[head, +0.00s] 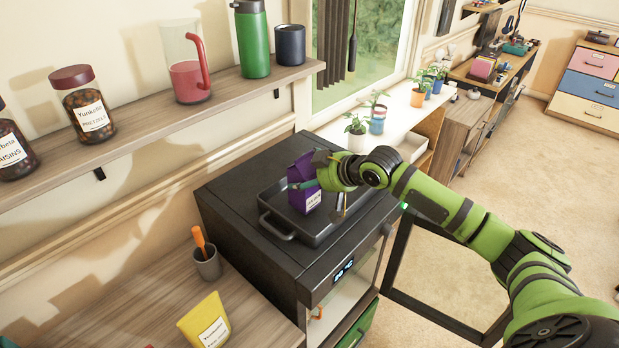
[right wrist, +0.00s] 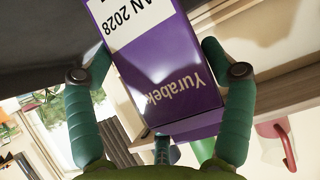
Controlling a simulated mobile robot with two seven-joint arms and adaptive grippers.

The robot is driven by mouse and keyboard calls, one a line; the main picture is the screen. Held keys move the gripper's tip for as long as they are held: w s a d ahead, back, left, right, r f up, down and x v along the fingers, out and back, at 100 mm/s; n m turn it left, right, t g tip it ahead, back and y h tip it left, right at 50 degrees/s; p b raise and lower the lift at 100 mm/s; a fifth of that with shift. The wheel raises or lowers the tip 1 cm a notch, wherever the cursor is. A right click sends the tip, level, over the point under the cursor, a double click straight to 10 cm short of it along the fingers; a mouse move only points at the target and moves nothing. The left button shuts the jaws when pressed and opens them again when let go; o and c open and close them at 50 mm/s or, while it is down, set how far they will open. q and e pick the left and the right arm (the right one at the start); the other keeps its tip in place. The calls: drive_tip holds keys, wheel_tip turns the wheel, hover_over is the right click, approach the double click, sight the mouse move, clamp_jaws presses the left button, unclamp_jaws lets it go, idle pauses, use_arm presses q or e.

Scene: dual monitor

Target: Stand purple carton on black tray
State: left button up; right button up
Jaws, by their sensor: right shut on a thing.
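The purple carton (head: 303,178) with a white label is close to upright over the left part of the black tray (head: 284,222) in the head view. I cannot tell whether its base touches the tray floor. My right gripper (head: 311,176) reaches in from the right and is shut on the carton. In the right wrist view, the carton (right wrist: 160,75) sits between the two fingers of the right gripper (right wrist: 156,68), its lettering upside down. The tray lies on top of a dark oven. My left gripper is not in view.
The oven (head: 232,192) has its glass door (head: 445,265) hanging open at the front. A shelf (head: 130,145) with jars and bottles runs above on the left. A grey cup (head: 207,264) and yellow bag (head: 205,322) stand on the near counter. Potted plants (head: 357,135) stand beyond the oven.

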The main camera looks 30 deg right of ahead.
drive_tip(key=shift+f, duration=0.8)
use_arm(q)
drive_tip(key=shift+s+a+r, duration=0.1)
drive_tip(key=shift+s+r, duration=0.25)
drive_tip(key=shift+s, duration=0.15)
use_arm(e)
drive_tip(key=shift+f, duration=0.15)
drive_tip(key=o, duration=1.4)
drive_tip(key=shift+f, duration=0.1)
